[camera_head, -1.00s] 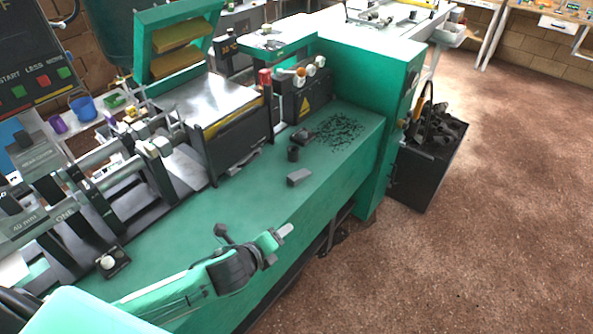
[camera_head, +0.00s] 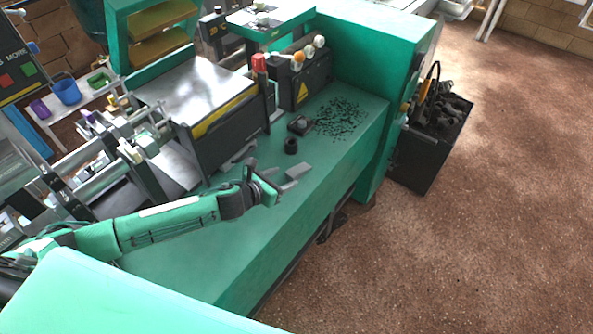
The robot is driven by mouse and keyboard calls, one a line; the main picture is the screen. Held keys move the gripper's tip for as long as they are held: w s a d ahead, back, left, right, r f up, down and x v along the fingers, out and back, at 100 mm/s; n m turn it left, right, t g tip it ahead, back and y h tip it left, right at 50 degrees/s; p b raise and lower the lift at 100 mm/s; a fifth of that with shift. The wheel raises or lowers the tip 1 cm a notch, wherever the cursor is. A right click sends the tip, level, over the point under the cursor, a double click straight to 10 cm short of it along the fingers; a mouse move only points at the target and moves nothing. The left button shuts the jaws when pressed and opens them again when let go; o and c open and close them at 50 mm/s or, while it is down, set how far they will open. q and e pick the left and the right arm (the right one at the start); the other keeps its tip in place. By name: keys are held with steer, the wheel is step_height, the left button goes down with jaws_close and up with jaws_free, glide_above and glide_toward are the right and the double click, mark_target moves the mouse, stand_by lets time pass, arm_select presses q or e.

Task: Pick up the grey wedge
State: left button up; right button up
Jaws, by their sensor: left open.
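The grey wedge (camera_head: 299,170) is a small grey block on the green machine top (camera_head: 330,165), close to its right edge. My left gripper (camera_head: 282,180) is open just at the near left side of the wedge, its fingers pointing toward it. The fingers and wedge overlap in the picture, and I cannot tell whether they touch. Part of the wedge is hidden by the gripper. My right gripper is not in view.
A black ring-shaped piece (camera_head: 291,146) and a small dark block (camera_head: 300,125) sit just behind the wedge. Dark scraps (camera_head: 341,118) lie farther back. A metal-topped unit (camera_head: 196,85) stands to the left. A black bin (camera_head: 430,145) stands on the floor at the right.

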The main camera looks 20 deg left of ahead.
mark_target(291, 173)
arm_select(q)
steer(key=shift+w+d+f, duration=0.15)
steer(key=shift+w+d, duration=0.1)
steer(key=shift+w, duration=0.2)
steer(key=shift+w+d, duration=0.1)
steer(key=shift+w, duration=0.1)
steer(key=p+x, duration=0.1)
steer(key=x, duration=0.2)
steer(key=shift+w+f, duration=0.1)
steer(key=shift+w, duration=0.05)
steer(key=shift+w+d+f, duration=0.1)
steer(key=shift+w+f, duration=0.05)
steer(key=shift+w, duration=0.15)
steer(key=shift+w+d+f, duration=0.1)
steer(key=shift+w+f, duration=0.1)
steer(key=shift+w, duration=0.05)
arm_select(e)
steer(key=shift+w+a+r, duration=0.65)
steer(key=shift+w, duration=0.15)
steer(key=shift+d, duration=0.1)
arm_select(q)
steer(key=c, duration=1)
steer(key=shift+c, duration=0.3)
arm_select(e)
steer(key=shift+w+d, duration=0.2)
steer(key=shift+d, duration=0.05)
